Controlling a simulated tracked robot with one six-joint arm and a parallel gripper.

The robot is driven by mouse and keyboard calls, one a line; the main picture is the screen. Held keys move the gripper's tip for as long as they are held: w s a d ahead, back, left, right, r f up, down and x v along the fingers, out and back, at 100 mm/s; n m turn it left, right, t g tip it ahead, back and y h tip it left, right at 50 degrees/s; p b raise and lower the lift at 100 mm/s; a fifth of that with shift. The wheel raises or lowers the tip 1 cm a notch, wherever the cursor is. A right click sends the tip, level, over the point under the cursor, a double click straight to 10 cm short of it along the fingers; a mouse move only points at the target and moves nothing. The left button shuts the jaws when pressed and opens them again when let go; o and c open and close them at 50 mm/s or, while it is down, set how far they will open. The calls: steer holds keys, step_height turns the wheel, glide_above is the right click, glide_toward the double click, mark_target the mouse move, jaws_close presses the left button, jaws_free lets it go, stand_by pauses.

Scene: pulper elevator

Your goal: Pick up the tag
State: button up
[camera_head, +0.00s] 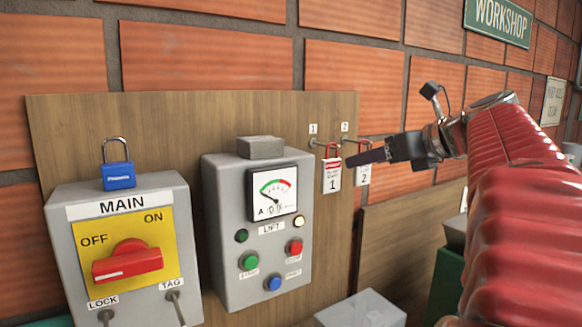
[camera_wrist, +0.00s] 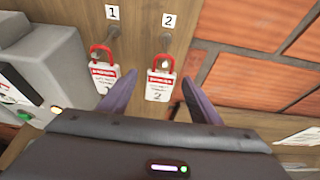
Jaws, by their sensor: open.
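Two white tags with red headers and red loops hang side by side on pegs on a wooden board. Tag 1 (camera_head: 332,179) is on the left; it also shows in the wrist view (camera_wrist: 105,95). Tag 2 (camera_head: 363,177) is on the right, partly behind my gripper (camera_head: 352,161) in the head view. In the wrist view tag 2 (camera_wrist: 159,91) lies between the two dark fingers of my gripper (camera_wrist: 158,83), which are open. Tag 1 is left of the left finger, partly covered by it. Whether a finger touches a tag cannot be told.
Left of the tags is a grey lift panel (camera_head: 225,230) with a gauge and several buttons, a small grey box on top. Further left is the MAIN switch box (camera_head: 60,235) with a red handle and a blue padlock (camera_head: 118,175). A brick wall (camera_head: 360,75) stands behind.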

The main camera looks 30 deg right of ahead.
mark_target(361, 185)
steer(key=shift+x, duration=1.55)
steer(key=shift+s, duration=0.1)
steer(key=c, duration=1.1)
steer(key=shift+r, duration=0.8)
steer(key=shift+s+d+f, duration=0.1)
steer(key=shift+s, duration=4.4)
steer(key=shift+s+d, duration=0.1)
steer(key=shift+s, duration=4.4)
